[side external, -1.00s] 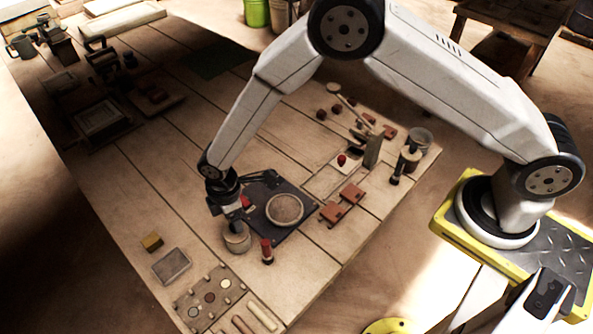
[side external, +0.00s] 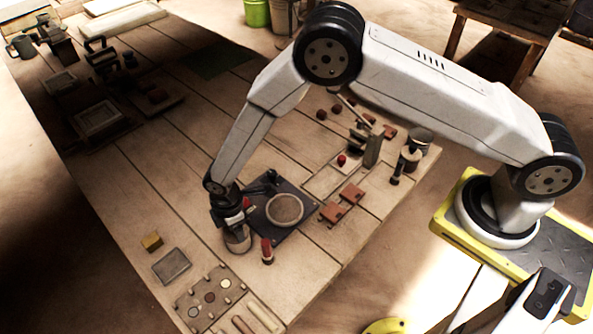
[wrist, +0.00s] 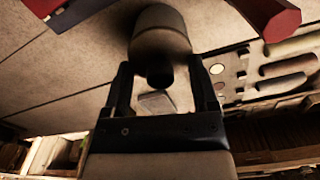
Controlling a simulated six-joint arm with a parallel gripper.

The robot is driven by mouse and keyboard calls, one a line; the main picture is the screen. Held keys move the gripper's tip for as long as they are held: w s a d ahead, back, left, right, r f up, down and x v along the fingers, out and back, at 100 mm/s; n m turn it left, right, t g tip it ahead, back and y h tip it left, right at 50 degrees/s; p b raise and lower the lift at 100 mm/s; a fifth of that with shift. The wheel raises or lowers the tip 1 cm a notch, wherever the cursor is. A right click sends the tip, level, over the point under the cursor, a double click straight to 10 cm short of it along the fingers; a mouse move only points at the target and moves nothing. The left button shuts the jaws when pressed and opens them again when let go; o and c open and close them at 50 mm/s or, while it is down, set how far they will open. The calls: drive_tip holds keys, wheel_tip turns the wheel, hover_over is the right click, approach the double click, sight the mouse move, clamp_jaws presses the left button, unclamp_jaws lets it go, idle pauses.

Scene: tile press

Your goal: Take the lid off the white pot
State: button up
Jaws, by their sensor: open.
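The pot (side external: 238,241) is a small pale grey-beige cylinder near the front edge of the dark board, and my gripper hides its top in the side view. In the wrist view the pot (wrist: 160,28) is at the top centre, with a dark round knob (wrist: 160,74) on the side toward me. My gripper (wrist: 162,80) is open, with one finger on each side of the knob and a gap visible to each. In the side view my gripper (side external: 234,226) is right above the pot. Whether the fingers touch the lid cannot be told.
A dark board (side external: 260,204) with a round plate (side external: 285,208) is right beside the pot. A red-topped tool (side external: 267,251) stands close to its right. A small grey tray (side external: 172,265), a yellow block (side external: 152,242) and a palette of round samples (side external: 192,311) lie to the left and front.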

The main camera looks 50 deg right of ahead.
clamp_jaws()
drive_tip(key=shift+r, duration=0.2)
drive_tip(key=shift+r, duration=0.5)
drive_tip(key=s+d+r, duration=0.6)
drive_tip(key=s+r, duration=0.5)
drive_tip(key=s, duration=0.1)
drive_tip(key=shift+s+r, duration=0.3)
drive_tip(key=shift+s, duration=0.05)
idle(0.4)
